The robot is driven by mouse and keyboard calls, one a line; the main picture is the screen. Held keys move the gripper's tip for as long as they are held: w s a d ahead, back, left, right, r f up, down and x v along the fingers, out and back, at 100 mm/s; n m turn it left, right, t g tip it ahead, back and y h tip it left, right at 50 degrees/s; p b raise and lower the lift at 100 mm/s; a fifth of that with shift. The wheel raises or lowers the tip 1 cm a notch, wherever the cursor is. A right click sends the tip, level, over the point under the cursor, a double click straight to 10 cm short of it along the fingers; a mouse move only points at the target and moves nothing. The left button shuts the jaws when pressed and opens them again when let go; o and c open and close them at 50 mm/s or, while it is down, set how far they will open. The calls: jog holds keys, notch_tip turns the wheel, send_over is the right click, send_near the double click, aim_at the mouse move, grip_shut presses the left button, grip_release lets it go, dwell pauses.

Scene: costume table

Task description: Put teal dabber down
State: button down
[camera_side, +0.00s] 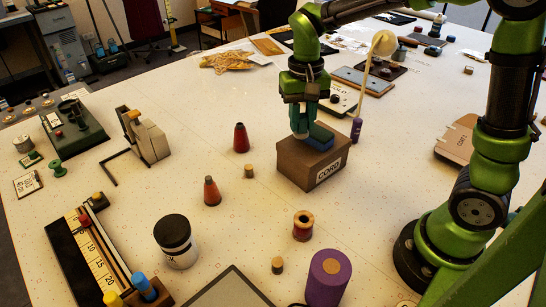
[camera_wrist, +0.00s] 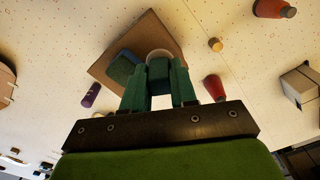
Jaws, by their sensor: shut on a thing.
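My gripper (camera_side: 300,122) is over the brown box labelled CORD (camera_side: 297,162), in the middle of the table. In the wrist view its green fingers (camera_wrist: 159,88) are shut on a small dark teal piece with a pale end, which I take to be the teal dabber (camera_wrist: 159,72). The held piece is low over the box top (camera_wrist: 150,27); I cannot tell whether it touches. A blue block-like thing (camera_side: 320,137) lies on the box top right beside the fingers; it also shows in the wrist view (camera_wrist: 122,68).
Red cones (camera_side: 241,138) and a small wooden peg (camera_side: 249,171) stand left of the box. A purple piece (camera_side: 357,130) stands to its right. A wooden spool (camera_side: 303,226), a dark-lidded jar (camera_side: 175,241) and a purple cylinder (camera_side: 328,278) are in front.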

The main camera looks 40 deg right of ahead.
jog(key=s+d+m, duration=0.6)
jog(key=s+d, duration=0.1)
jog(key=d, duration=0.5)
jog(key=s+d+m, duration=0.6)
jog(key=s+d, duration=0.1)
jog(key=d, duration=0.4)
jog(key=f, duration=1.4)
jog(key=shift+w+a+f, duration=0.1)
jog(key=shift+w+f, duration=0.2)
jog(key=shift+f, duration=0.2)
jog(key=shift+f, duration=0.15)
jog(key=c, duration=0.9)
grip_release()
